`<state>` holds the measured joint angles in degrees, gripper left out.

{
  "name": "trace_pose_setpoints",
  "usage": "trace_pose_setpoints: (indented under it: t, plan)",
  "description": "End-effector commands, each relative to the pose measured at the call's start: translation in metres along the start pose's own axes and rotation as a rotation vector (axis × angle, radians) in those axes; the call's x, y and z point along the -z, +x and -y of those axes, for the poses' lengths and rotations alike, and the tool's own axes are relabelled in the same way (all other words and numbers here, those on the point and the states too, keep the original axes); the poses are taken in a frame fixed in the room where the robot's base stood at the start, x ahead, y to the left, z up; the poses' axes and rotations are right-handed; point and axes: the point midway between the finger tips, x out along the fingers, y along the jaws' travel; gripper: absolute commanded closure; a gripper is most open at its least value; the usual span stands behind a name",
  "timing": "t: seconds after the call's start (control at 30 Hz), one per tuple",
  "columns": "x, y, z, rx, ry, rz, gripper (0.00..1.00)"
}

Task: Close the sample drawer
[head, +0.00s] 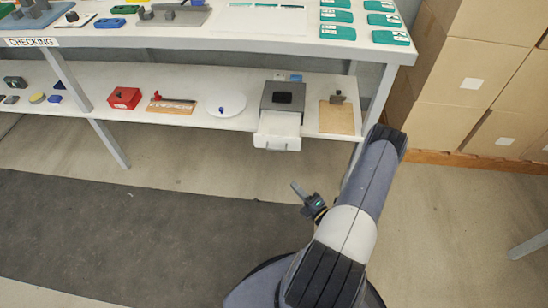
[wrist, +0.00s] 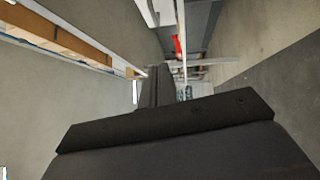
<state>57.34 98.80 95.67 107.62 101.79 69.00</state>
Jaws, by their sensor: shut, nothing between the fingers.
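The sample drawer (head: 278,130) is white and stands pulled out of a grey box (head: 272,98) on the lower shelf. Its front hangs past the shelf's front edge. My gripper (head: 294,186) is in front of the shelf, below the drawer in the head view, and clear of it. Its fingers are shut and empty, pointing up and left. In the wrist view the dark fingers (wrist: 160,85) point away from the camera. I cannot make out the drawer for sure in the wrist view.
The lower shelf (head: 225,122) also holds a white disc (head: 227,104), a red box (head: 124,98) and a brown board (head: 337,118). A table leg (head: 380,95) stands right of the drawer, with cartons (head: 475,70) beyond. The floor in front is free.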

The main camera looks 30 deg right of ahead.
Motion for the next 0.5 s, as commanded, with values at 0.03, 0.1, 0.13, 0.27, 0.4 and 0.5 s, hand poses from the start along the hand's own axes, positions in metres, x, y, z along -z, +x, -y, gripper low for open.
trace_pose_setpoints:
  t: [0.03, 0.1, 0.13, 0.27, 0.4, 0.5]
  plan:
    - [0.000, 0.001, 0.000, 0.001, 0.003, 0.006, 1.00]
    - [-0.001, 0.005, 0.001, 0.001, 0.002, 0.006, 1.00]
    - [-0.001, 0.008, 0.001, 0.001, 0.001, 0.004, 1.00]
    - [0.001, 0.024, 0.001, 0.000, 0.000, 0.000, 1.00]
    - [0.001, 0.045, 0.001, 0.000, -0.001, -0.002, 1.00]
    - [0.001, 0.062, 0.001, -0.001, -0.003, -0.003, 1.00]
